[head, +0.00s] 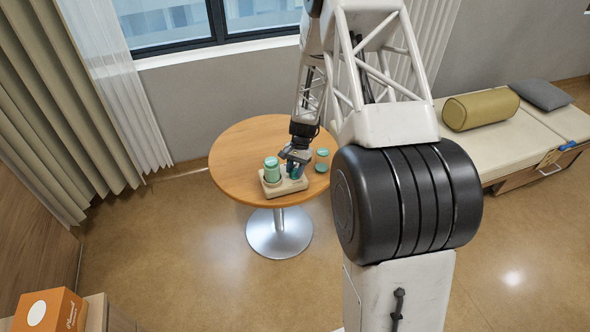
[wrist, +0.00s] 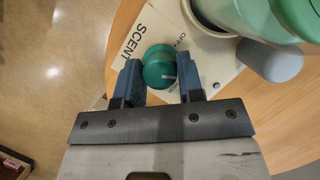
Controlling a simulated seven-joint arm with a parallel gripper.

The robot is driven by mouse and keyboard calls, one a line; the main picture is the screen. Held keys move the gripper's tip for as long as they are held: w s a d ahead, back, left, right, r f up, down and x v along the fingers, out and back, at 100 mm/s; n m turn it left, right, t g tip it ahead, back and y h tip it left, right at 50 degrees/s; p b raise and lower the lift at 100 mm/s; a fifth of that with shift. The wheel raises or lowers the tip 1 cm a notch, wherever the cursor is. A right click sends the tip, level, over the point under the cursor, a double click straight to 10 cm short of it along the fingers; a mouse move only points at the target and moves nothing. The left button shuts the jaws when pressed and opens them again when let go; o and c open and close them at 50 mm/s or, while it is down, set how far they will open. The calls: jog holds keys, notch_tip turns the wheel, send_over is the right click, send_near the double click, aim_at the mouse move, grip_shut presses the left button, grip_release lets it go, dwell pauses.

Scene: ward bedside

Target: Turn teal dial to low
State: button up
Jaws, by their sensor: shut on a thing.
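The teal dial (wrist: 158,66) is round, with a white mark on its face that points right in the wrist view. It sits on a cream device panel (wrist: 222,72) printed "SCENT", with a small "OFF" label beside the dial. My gripper (wrist: 157,75) has its blue fingers on either side of the dial and is shut on it. In the head view my gripper (head: 295,166) is over the device (head: 272,190) on the round table. The dial is hard to make out there behind the fingers. Other setting labels are hidden or too small to read.
A green jar (head: 271,167) stands on the device, close left of my gripper. A grey rounded piece (wrist: 270,61) shows beside it. Two small teal round items (head: 322,152) lie on the wooden table (head: 237,150) to the right. The table's left side is clear.

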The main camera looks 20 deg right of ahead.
jog(key=o, duration=0.9)
jog(key=shift+r, duration=0.1)
jog(key=shift+v, duration=3.8)
jog(key=shift+r, duration=0.15)
